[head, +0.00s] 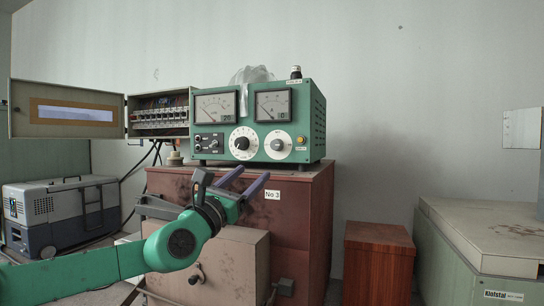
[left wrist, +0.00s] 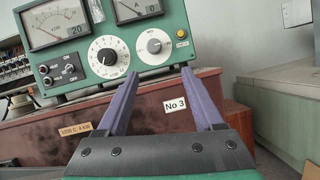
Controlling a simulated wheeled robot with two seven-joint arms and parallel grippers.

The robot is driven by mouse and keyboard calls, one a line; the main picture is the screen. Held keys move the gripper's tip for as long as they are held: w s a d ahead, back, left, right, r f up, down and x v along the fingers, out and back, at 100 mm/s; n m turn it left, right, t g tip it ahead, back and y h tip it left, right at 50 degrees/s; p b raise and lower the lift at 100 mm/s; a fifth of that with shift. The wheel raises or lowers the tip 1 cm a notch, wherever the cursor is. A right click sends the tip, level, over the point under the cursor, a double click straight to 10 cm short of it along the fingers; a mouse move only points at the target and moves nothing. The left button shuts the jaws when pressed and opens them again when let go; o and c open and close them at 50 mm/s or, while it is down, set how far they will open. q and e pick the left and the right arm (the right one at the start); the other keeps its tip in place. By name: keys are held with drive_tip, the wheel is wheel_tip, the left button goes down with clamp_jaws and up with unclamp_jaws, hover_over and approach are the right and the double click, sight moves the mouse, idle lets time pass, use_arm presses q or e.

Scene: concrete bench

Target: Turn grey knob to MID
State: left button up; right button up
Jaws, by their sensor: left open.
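The green control box (head: 262,161) stands on a brown cabinet. The grey knob (head: 277,145) sits at the centre of a white dial at the lower right of its front face. My right gripper does not show.
Meters (head: 273,106) fill the upper front of the box, with small switches (head: 209,142) at lower left and a yellow button (head: 301,140) at right. The brown cabinet (head: 302,215) bears a No 3 label. An open fuse box (head: 160,114) hangs at left.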

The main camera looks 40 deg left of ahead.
use_arm(q)
drive_tip(key=a+r, duration=0.1)
drive_tip(key=p, duration=0.6)
approach(274, 146)
drive_tip(key=w+r, duration=0.2)
drive_tip(key=shift+y, duration=0.4)
drive_tip(key=p+x, duration=0.3)
drive_tip(key=p, duration=0.2)
drive_tip(key=p+x, duration=0.2)
drive_tip(key=p, duration=0.1)
drive_tip(key=shift+w+a, duration=0.25)
drive_tip(key=shift+a, duration=0.05)
drive_tip(key=shift+w+f+p, duration=0.1)
drive_tip(key=shift+w+p, duration=0.2)
drive_tip(key=shift+w+d+f, duration=0.1)
drive_tip(key=shift+w+f, duration=0.1)
drive_tip(key=shift+w, duration=0.05)
clamp_jaws()
